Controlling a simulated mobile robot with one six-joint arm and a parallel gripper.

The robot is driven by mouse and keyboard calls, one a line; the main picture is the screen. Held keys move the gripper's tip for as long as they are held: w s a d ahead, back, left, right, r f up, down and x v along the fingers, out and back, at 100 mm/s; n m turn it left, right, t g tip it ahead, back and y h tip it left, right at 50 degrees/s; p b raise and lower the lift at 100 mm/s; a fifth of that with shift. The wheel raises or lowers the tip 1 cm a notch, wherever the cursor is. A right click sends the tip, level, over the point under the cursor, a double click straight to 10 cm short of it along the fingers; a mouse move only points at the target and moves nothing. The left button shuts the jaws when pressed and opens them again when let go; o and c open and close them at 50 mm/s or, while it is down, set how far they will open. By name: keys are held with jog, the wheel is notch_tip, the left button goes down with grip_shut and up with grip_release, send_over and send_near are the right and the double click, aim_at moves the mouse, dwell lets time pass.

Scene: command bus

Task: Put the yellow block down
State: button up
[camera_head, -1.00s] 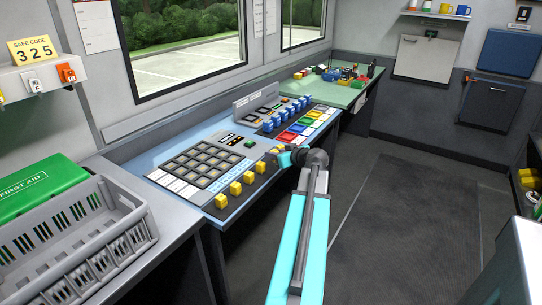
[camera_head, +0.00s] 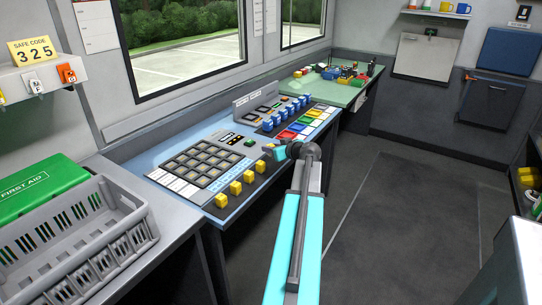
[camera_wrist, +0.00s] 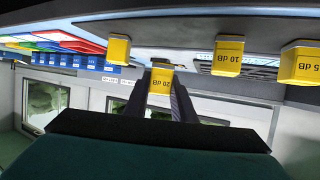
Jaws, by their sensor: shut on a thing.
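My gripper (camera_wrist: 160,92) is shut on a yellow block (camera_wrist: 161,80) marked "20 dB", which sits between the fingertips. The wrist view appears upside down. In the head view my gripper (camera_head: 274,151) is over the right side of the blue console desk (camera_head: 157,160), and the held block is small and mostly hidden there. I cannot tell whether the block touches the panel. Other yellow blocks stand in a row on the console's black front strip; one (camera_head: 235,188) shows in the head view. The wrist view shows the "10 dB" block (camera_wrist: 228,55) and the "5 dB" block (camera_wrist: 303,63).
Blue blocks (camera_head: 280,117) and coloured tiles (camera_head: 297,128) lie close beyond my gripper. A keypad of dark squares (camera_head: 205,162) is to its left. A grey crate (camera_head: 125,236) and green first aid box (camera_head: 40,187) are at the left. The floor (camera_head: 400,220) at the right is clear.

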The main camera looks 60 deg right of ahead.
jog(key=shift+f, duration=1.75)
jog(key=shift+f, duration=0.15)
jog(key=o, duration=1.1)
jog(key=shift+c, duration=0.2)
jog(key=b+v, duration=0.1)
jog(key=v, duration=1.1)
jog(key=shift+r, duration=0.25)
